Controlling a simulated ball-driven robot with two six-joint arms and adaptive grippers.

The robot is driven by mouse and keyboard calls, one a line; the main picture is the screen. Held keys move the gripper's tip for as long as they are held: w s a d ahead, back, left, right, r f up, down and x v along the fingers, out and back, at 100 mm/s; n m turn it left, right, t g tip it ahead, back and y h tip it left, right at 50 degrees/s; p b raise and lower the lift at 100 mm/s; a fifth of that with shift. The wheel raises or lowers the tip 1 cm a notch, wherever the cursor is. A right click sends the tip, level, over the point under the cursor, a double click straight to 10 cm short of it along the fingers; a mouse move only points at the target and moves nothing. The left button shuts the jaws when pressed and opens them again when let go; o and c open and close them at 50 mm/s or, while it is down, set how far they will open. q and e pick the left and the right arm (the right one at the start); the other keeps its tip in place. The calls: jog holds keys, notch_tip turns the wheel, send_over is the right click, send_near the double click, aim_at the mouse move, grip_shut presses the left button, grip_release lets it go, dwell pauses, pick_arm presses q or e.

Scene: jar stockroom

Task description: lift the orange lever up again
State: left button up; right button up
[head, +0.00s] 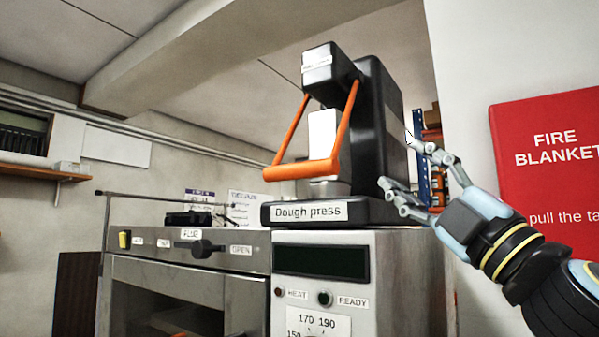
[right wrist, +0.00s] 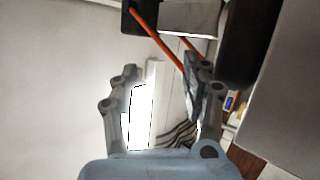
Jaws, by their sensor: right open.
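The orange lever (head: 303,169) is a U-shaped handle on the black dough press (head: 379,130). Its two arms slope down from the press head, and its crossbar hangs low in front, just above the base. In the right wrist view, an orange arm of the lever (right wrist: 158,40) runs down towards one finger. My right gripper (head: 398,162) is open and empty, to the right of the press and apart from the lever's crossbar. Its fingers also show in the right wrist view (right wrist: 165,82). My left gripper is not in view.
The press stands on a steel oven cabinet (head: 390,265) with a dark display. A steel oven (head: 185,290) with a flue knob is at the left. A red fire blanket box (head: 545,160) hangs on the wall at the right.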

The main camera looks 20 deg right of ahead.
jog(key=s+a+r+n+g+y, duration=0.2)
jog(key=a+r+n+g+y, duration=0.3)
jog(key=n+y, duration=0.65)
jog(key=n+g+h, duration=0.6)
jog(key=n+g, duration=0.1)
jog(key=n, duration=0.5)
send_near(299, 170)
jog(key=shift+w+d, duration=0.35)
jog(key=shift+d, duration=0.1)
jog(key=shift+w, duration=0.15)
jog(key=shift+w+a+r+p, duration=0.15)
jog(key=shift+w+a+p, duration=0.1)
jog(key=shift+w+p, duration=0.25)
jog(key=p+x, duration=0.4)
jog(key=x, duration=0.4)
jog(key=shift+a+r, duration=0.1)
jog(key=shift+a, duration=0.05)
jog(key=shift+w+a, duration=0.4)
jog(key=shift+w, duration=0.2)
